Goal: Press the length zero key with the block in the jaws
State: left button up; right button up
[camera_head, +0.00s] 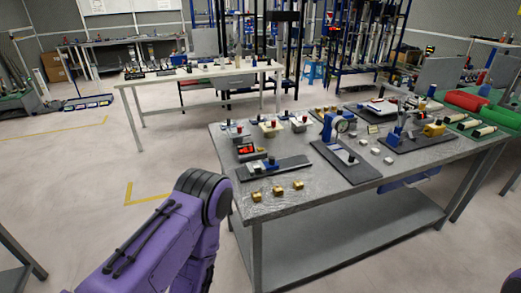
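A small box with a lit red display (246,149) stands near the left edge of the grey metal table. In front of it lies a dark flat base (275,168) carrying a blue and grey slide-like device (264,166). Any zero key is too small to make out. Three brass-coloured blocks (278,191) lie in a row at the table's front left edge. My purple left arm comes in from the lower left and ends in view at a dark joint, left of the table. Neither gripper shows, so I cannot see a block in any jaws.
The grey table (225,172) also bears a blue dial gauge stand (338,124) on a dark plate, small light blocks (376,151), and another fixture at the right. A white bench (200,72) is behind, with open floor between.

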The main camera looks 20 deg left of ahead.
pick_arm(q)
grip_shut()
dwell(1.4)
